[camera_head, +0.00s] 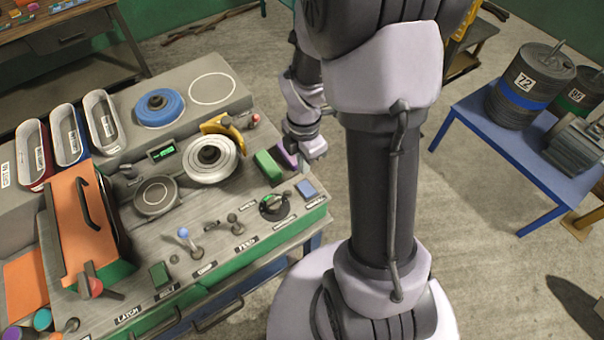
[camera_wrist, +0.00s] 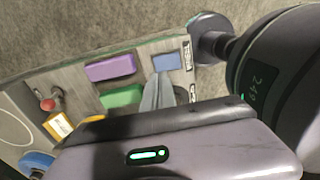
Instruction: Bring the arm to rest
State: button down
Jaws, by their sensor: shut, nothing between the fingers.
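My arm (camera_head: 380,180) rises from my base in the middle of the head view and folds over at the top. Its wrist (camera_head: 302,115) hangs down beside the right end of the workbench. In the wrist view, my gripper (camera_wrist: 159,92) shows as two grey fingers close together, pointing over the panel near the green block (camera_wrist: 122,96) and the blue pad (camera_wrist: 172,62). The fingers look shut and hold nothing. Part of them is hidden behind the housing with the green light. I cannot tell the exact gap between the fingertips and the panel.
The bench panel (camera_head: 225,225) carries levers, a dial knob (camera_head: 274,205), a purple block (camera_head: 287,153) and a white spool (camera_head: 210,158). An orange-lidded box (camera_head: 75,225) stands at left. A blue table (camera_head: 500,140) at right bears drums (camera_head: 525,85) and a motor (camera_head: 578,140). Floor between is clear.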

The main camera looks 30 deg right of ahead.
jog(key=s+a+r+m+t+y+b, duration=0.1)
jog(key=s+a+r+m+t+b, duration=0.2)
jog(key=m, duration=0.8)
jog(key=s+a+r+m+t+y+b, duration=0.1)
jog(key=s+a+r+m+t+b, duration=0.1)
jog(key=s+a+m+b, duration=0.6)
jog(key=a+r+m+b, duration=0.1)
jog(key=a+m+b, duration=0.2)
jog(key=b, duration=0.2)
jog(key=shift+s+a+m+t+b, duration=0.15)
jog(key=shift+a+m+t+b, duration=0.15)
jog(key=shift+m+t, duration=0.1)
